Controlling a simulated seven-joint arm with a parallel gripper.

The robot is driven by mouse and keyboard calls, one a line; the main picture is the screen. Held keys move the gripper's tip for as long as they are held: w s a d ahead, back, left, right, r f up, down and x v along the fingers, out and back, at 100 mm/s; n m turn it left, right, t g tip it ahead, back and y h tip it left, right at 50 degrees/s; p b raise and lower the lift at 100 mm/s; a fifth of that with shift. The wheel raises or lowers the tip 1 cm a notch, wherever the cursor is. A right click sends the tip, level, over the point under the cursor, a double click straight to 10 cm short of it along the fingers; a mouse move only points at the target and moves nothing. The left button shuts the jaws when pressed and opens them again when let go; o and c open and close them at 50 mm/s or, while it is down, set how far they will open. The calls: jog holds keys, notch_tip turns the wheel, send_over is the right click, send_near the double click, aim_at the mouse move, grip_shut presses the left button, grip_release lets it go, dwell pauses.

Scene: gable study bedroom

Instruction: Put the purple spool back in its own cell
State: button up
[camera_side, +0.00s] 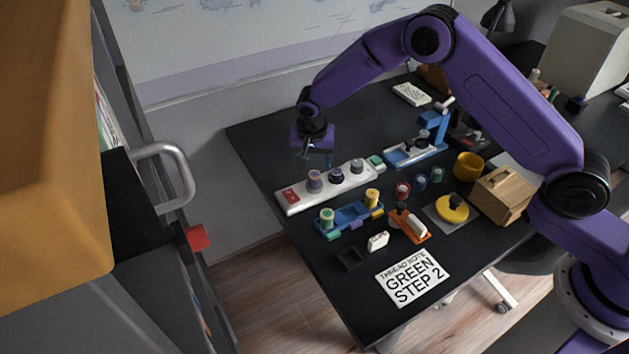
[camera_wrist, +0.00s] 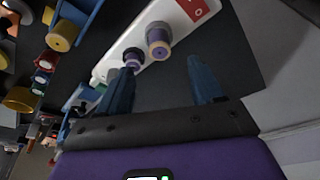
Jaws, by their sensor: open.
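The purple spool (camera_side: 314,181) stands upright on a white strip (camera_side: 296,205), near its red end. In the wrist view the spool (camera_wrist: 159,40) shows just beyond the fingertips. My gripper (camera_side: 314,160) is open and empty, above and slightly behind the spool; its two fingers spread in the wrist view (camera_wrist: 162,75). A blue rack (camera_side: 348,217) in front of the strip carries a teal-topped spool (camera_side: 327,217) at its left end and a yellow spool (camera_side: 372,197) at its right. The middle cell between them, by a purple tab (camera_side: 356,225), looks empty.
A dark purple piece (camera_side: 336,175) and a grey one (camera_side: 356,167) stand on the strip beside the purple spool. Small red (camera_side: 402,189) and blue spools stand to the right. An orange tool (camera_side: 410,224), a white block (camera_side: 377,241) and a printed note (camera_side: 411,278) lie in front.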

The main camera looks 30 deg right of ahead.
aim_at(314, 175)
jog(key=shift+x, duration=4)
jog(key=shift+d, duration=0.1)
jog(key=c, duration=1.1)
